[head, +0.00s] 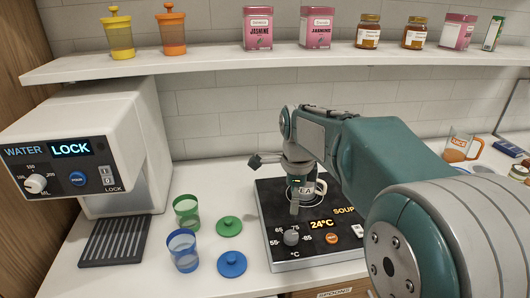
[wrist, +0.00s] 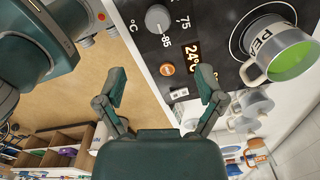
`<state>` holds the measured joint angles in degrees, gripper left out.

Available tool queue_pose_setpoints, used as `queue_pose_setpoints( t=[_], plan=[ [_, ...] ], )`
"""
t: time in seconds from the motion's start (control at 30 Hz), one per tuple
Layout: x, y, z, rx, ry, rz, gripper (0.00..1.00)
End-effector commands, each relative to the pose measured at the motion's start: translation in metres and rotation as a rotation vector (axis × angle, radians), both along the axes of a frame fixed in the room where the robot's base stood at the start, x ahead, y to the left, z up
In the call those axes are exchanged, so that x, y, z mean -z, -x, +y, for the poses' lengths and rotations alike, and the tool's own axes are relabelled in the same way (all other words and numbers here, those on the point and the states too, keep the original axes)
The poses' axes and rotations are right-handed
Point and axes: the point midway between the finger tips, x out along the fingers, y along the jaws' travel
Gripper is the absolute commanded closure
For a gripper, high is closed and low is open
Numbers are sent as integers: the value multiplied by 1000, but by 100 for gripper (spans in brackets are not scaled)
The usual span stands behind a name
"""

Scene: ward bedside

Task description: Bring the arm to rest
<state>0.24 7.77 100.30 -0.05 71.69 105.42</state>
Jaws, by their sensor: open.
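My arm reaches from the lower right across the counter in the head view. My gripper (head: 275,182) hangs over the soup warmer (head: 275,240), partly hidden by the wrist. In the wrist view my gripper (wrist: 161,82) has its two fingers spread wide with nothing between them. A pot marked PEA (wrist: 280,52) with green contents stands on the warmer's round plate, to the right of the fingers. In the head view the pot (head: 320,188) is partly hidden behind my gripper. The warmer's display reads 24°C.
A green cup (head: 187,211), a blue cup (head: 184,250) and two lids lie left of the warmer. The water dispenser (head: 75,150), showing LOCK, stands farther left. A shelf (head: 200,62) with jars and tins runs above. An orange-filled jug (head: 460,146) stands at right.

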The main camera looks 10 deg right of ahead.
Motion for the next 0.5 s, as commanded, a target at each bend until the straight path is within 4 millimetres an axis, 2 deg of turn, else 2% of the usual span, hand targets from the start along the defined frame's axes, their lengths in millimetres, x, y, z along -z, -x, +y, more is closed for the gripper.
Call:
queue_pose_setpoints(
  t=[0.17,0.3,0.5],
  plan=[
    [-13,23,0,-170,5,-50,12],
    [-27,58,1,-452,30,-124,12],
    [-34,107,1,-861,105,-221,12]
  ],
)
